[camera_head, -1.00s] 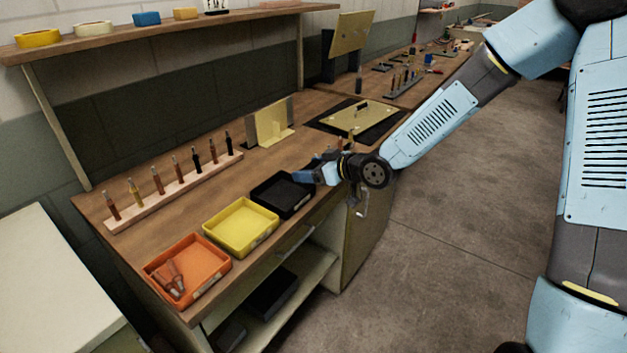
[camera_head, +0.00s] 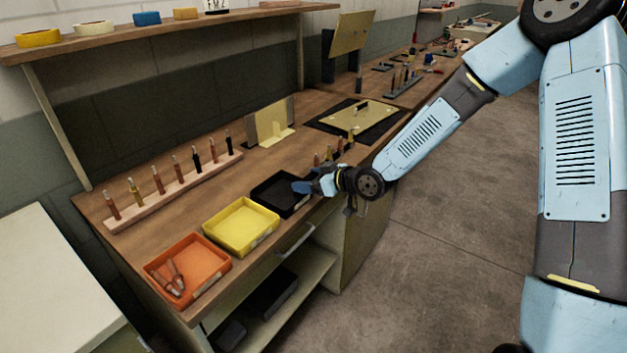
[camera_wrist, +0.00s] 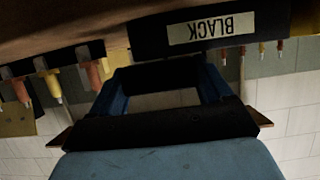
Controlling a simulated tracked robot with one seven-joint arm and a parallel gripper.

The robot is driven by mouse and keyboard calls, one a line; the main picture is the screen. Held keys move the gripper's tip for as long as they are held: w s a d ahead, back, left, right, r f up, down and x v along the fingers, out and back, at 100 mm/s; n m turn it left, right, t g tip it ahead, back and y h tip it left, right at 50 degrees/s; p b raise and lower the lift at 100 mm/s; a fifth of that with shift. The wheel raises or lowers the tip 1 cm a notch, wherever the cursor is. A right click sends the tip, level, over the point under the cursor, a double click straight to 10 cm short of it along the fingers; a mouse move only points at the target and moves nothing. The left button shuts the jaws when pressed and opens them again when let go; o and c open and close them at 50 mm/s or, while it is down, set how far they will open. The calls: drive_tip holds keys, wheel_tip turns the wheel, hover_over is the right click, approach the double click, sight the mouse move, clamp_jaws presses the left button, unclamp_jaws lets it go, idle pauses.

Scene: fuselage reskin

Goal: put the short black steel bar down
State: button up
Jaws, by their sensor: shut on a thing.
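My gripper (camera_head: 310,187) is at the right edge of the black tray (camera_head: 268,204) on the workbench, low over its rim. In the wrist view its two blue fingers (camera_wrist: 160,84) are shut on the short black steel bar (camera_wrist: 155,73), which spans dark between them. The black tray's wall with its BLACK label (camera_wrist: 180,38) shows upside down just beyond the fingers. In the head view the bar cannot be made out against the dark tray and gripper. I cannot tell whether the bar touches the tray.
A yellow tray (camera_head: 241,247) and an orange tray (camera_head: 206,258) with brown-handled items stand to the left. A wooden rack (camera_head: 183,184) of several tools stands behind. More upright tools (camera_head: 329,153) stand close behind my gripper. A yellow panel (camera_head: 355,117) lies on a black mat.

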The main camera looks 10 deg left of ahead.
drive_tip(key=shift+f, duration=0.15)
drive_tip(key=o, duration=1.4)
drive_tip(key=shift+o, duration=0.2)
drive_tip(key=v, duration=1.4)
drive_tip(key=shift+w+d+f, duration=0.1)
drive_tip(key=shift+w, duration=0.05)
